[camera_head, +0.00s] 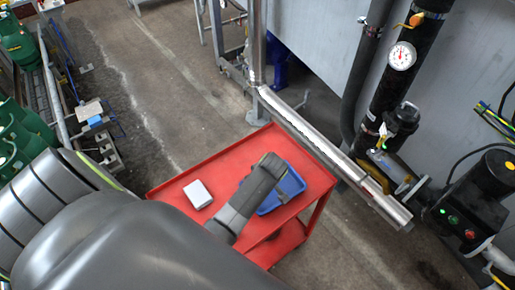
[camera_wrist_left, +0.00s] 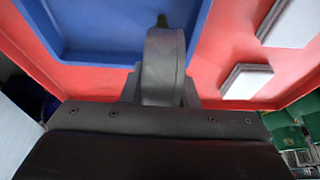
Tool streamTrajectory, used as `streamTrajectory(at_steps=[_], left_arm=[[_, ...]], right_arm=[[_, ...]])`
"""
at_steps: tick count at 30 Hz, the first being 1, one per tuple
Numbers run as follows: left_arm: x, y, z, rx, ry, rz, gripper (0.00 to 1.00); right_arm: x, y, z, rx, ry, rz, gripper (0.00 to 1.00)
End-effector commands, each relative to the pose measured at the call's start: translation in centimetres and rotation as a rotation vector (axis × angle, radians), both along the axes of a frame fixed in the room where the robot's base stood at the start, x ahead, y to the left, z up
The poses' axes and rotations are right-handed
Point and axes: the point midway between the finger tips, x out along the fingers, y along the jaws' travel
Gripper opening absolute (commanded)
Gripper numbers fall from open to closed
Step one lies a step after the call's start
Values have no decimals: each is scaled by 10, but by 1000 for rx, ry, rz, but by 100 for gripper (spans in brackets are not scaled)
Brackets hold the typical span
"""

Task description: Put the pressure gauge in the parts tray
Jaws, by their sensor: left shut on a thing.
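The pressure gauge (camera_wrist_left: 165,65) is a grey round body seen edge-on in the left wrist view, with a small brass-coloured stem at its far end. My left gripper (camera_wrist_left: 162,90) is shut on it, one finger on each side. In the head view my left gripper (camera_head: 268,168) is over the blue parts tray (camera_head: 291,186), near its left side. The gauge is hard to make out there. The tray's blue floor and wall (camera_wrist_left: 110,30) also show in the wrist view, beyond and left of the gauge. I cannot tell the gap between gauge and tray. My right gripper is not in view.
The tray stands on a red cart (camera_head: 170,190), with a white box (camera_head: 198,194) to its left. A metal pipe (camera_head: 320,148) passes close behind the cart's right side. Another dial gauge (camera_head: 401,56) is mounted on a black pipe. Green cylinders (camera_head: 18,40) stand at far left.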

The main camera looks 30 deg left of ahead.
Motion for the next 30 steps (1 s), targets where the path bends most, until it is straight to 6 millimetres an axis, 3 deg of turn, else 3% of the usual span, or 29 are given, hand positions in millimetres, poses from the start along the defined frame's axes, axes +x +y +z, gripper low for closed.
streamTrajectory(at_steps=[6, 7, 12, 23, 30], left_arm=[[0, 0, -2, 1, 0, 0, 0], [0, 0, -2, 0, 1, 0, 30], [0, 0, -2, 0, 0, 0, 49], [0, -1, 3, 0, -2, -1, 49], [-5, -14, 34, -2, -5, 1, 49]], right_arm=[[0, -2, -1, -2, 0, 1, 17], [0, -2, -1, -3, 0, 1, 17], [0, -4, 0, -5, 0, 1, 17], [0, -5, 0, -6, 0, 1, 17], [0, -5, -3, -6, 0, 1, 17]])
